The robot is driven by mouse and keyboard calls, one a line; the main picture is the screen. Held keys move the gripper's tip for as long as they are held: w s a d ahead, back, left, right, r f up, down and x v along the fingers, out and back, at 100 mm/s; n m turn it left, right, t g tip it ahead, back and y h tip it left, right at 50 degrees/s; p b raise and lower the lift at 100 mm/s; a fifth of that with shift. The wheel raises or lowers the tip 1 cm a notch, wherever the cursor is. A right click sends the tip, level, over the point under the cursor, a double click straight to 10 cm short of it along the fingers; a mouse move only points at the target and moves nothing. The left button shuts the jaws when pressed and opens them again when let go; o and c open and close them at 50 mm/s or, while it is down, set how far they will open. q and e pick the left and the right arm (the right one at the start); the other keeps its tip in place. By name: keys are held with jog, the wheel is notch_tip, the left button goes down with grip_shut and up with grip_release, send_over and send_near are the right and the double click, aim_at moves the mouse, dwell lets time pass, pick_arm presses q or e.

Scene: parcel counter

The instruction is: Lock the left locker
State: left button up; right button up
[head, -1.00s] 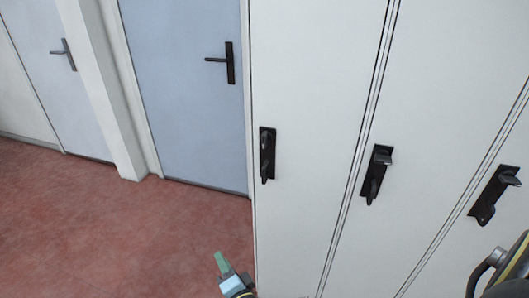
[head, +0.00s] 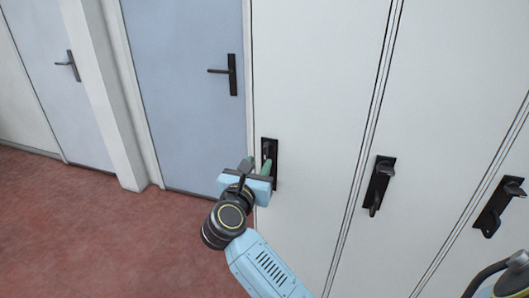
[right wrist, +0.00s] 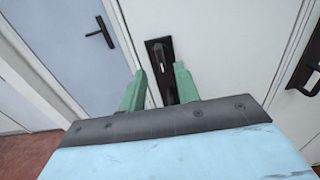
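The left locker (head: 310,90) is a tall white door with a black lock plate (head: 274,150) near its left edge. My right gripper (head: 257,168) is at this plate and hides part of it. In the right wrist view, the green fingers of my right gripper (right wrist: 156,85) are open. The lock plate (right wrist: 152,45) shows between and beyond them, with its black lower lever (right wrist: 169,93) between the fingers, closer to the right one. I cannot tell whether either finger touches it. My left gripper is not in view.
More white lockers stand to the right, with a middle black handle (head: 379,183) and a right black handle (head: 496,206). A blue door (head: 185,100) with a lever handle (head: 225,72) is to the left. The red floor (head: 80,225) is clear.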

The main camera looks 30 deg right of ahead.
aim_at(265, 152)
jog(key=x, duration=0.6)
jog(key=shift+c, duration=0.3)
grip_shut()
